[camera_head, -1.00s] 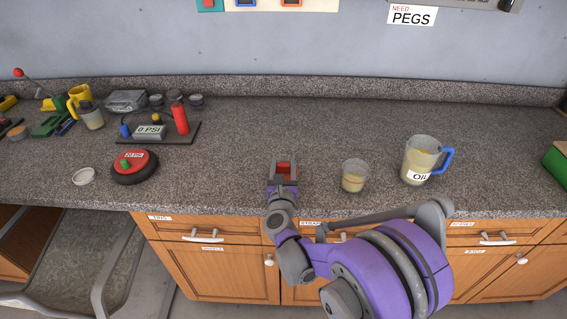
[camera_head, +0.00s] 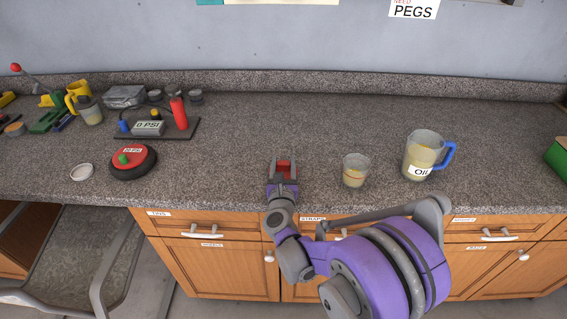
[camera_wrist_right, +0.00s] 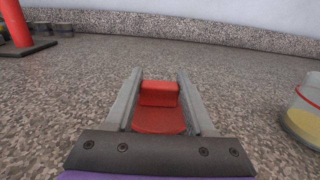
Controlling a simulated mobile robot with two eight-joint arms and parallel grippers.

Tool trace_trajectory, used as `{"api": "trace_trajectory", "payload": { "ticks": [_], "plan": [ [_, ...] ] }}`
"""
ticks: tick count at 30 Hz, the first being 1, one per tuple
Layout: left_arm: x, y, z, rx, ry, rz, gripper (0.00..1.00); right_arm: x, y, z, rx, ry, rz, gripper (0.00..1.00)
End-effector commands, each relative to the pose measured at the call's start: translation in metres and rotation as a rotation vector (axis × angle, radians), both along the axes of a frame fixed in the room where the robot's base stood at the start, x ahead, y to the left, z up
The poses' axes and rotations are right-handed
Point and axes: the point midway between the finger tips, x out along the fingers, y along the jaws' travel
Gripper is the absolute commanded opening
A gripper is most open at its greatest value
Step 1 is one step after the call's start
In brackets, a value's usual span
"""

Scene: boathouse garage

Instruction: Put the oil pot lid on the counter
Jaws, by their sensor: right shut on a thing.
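My right gripper (camera_head: 284,172) is over the front part of the speckled counter (camera_head: 290,120). It is shut on a red piece (camera_head: 284,166), which looks like the oil pot lid. In the right wrist view the red lid (camera_wrist_right: 160,108) sits between the two grey fingers (camera_wrist_right: 160,95), with a raised block at its far end. I cannot tell whether the lid touches the counter. A clear oil pot (camera_head: 424,158) with a blue handle, an "OIL" label and yellowish liquid stands to the right, its top open. My left gripper is not in view.
A clear cup (camera_head: 356,170) with yellowish liquid stands just right of my right gripper. A red-and-black wheel (camera_head: 132,162) and a white ring-like lid (camera_head: 83,171) lie to the left. A pump board (camera_head: 150,128) is behind them. The counter behind my gripper is clear.

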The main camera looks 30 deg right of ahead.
Motion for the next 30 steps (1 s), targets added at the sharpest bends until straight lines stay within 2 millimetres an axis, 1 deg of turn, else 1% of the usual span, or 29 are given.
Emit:
{"api": "trace_trajectory", "payload": {
  "ticks": [14, 15, 17, 18, 20, 21, 30],
  "plan": [
    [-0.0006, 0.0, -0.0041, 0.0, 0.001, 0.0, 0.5, -0.0001, 0.0, -0.0048, 0.0, 0.0, 0.0, 0.01],
    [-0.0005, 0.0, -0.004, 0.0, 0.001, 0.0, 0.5, -0.0001, 0.0, -0.0046, 0.0, 0.0, 0.0, 0.58],
    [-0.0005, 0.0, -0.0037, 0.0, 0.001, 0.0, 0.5, -0.0001, 0.0001, -0.0043, 0.0, 0.0, 0.0, 0.68],
    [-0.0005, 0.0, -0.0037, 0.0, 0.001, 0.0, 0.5, -0.0001, 0.0001, -0.0043, 0.0, 0.0, 0.0, 0.76],
    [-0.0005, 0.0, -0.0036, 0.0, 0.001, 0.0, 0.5, -0.0001, 0.0001, -0.0043, 0.0, 0.0, 0.0, 0.86],
    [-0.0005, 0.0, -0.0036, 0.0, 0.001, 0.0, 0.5, -0.0001, 0.0001, -0.0042, 0.0, 0.0, 0.0, 0.89],
    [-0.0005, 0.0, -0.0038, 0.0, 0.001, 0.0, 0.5, -0.0016, 0.0012, -0.0043, 0.0, 0.0, 0.001, 0.89]
  ]
}}
